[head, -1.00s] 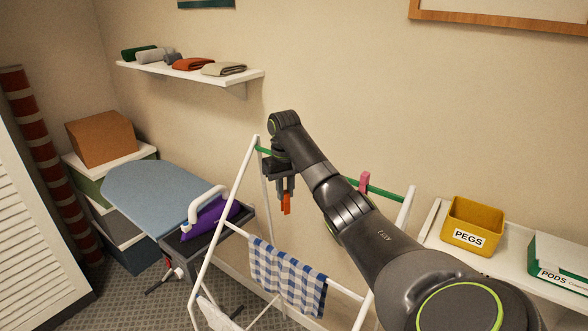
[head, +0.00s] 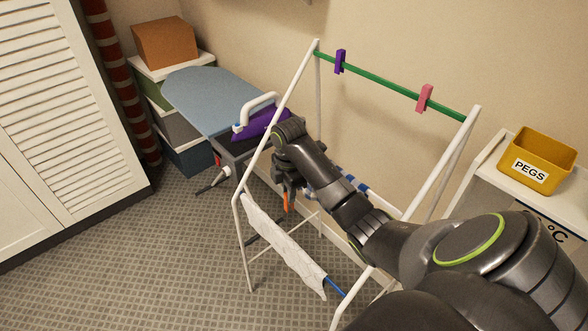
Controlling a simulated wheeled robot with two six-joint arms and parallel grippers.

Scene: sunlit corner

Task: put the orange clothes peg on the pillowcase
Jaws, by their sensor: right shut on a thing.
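The orange clothes peg (head: 286,203) is in the jaws of my right gripper (head: 286,190), hanging below them. The gripper is shut on it and points down, inside the drying rack and close to the white cloth in the picture. The white cloth (head: 283,242), which looks like the pillowcase, hangs over a low blue rail (head: 336,287) at the front of the rack. I cannot tell how far the peg is from the cloth in depth. My left gripper is not in view.
The white drying rack (head: 268,125) has a green top rail (head: 385,83) with a purple peg (head: 340,61) and a pink peg (head: 424,98). A blue checked cloth (head: 372,192) is mostly hidden behind my arm. An ironing board (head: 215,100) with an iron (head: 258,122) stands behind left.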

